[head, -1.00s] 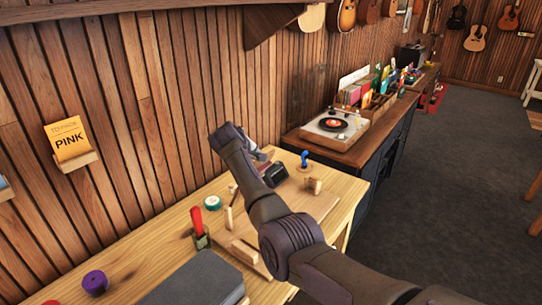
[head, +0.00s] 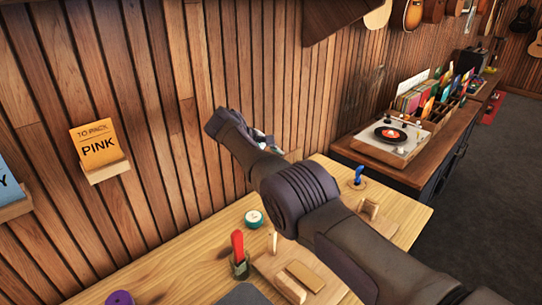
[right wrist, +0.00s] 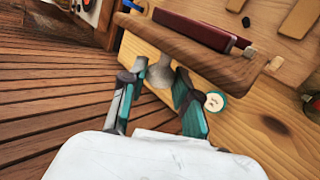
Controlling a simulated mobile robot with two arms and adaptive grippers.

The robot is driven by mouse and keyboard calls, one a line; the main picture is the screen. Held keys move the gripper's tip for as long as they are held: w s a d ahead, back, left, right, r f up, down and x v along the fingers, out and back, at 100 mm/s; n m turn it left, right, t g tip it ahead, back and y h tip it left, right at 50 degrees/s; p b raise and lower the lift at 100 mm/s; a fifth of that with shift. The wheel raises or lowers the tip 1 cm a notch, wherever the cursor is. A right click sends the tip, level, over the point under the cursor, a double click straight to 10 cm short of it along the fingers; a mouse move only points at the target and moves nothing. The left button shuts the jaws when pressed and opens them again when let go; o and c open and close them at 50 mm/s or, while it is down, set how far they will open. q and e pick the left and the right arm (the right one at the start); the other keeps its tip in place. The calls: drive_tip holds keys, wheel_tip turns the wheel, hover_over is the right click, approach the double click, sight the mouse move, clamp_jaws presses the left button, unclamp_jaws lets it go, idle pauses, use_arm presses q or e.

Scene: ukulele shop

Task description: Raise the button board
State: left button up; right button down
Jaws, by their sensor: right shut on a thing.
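My right gripper (right wrist: 160,74) has teal-padded fingers closed around a grey knob-like piece (right wrist: 158,75) in the right wrist view. That piece sits against the near edge of a brown wooden board (right wrist: 190,50) that carries a dark red bar. I take this board to be the button board, but cannot be sure. In the head view my right arm reaches up and left in front of the wall. It hides most of the gripper and the board there. My left gripper is not in view.
The workbench (head: 205,262) holds a teal-rimmed round tin (head: 254,217), a red-handled tool in a holder (head: 238,250), wooden blocks (head: 300,283) and a blue-topped piece (head: 358,175). A record player (head: 393,138) stands on the dark cabinet beyond. The slatted wall is close behind the bench.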

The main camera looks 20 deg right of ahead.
drive_tip(key=shift+d, duration=0.1)
drive_tip(key=c, duration=0.8)
unclamp_jaws()
drive_tip(key=shift+s+d, duration=0.1)
drive_tip(key=shift+a+r, duration=0.1)
drive_tip(key=shift+a, duration=0.1)
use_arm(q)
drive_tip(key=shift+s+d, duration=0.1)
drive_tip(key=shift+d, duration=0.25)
use_arm(e)
drive_tip(key=v, duration=1.1)
drive_tip(key=shift+a+r, duration=0.15)
drive_tip(key=shift+r, duration=0.1)
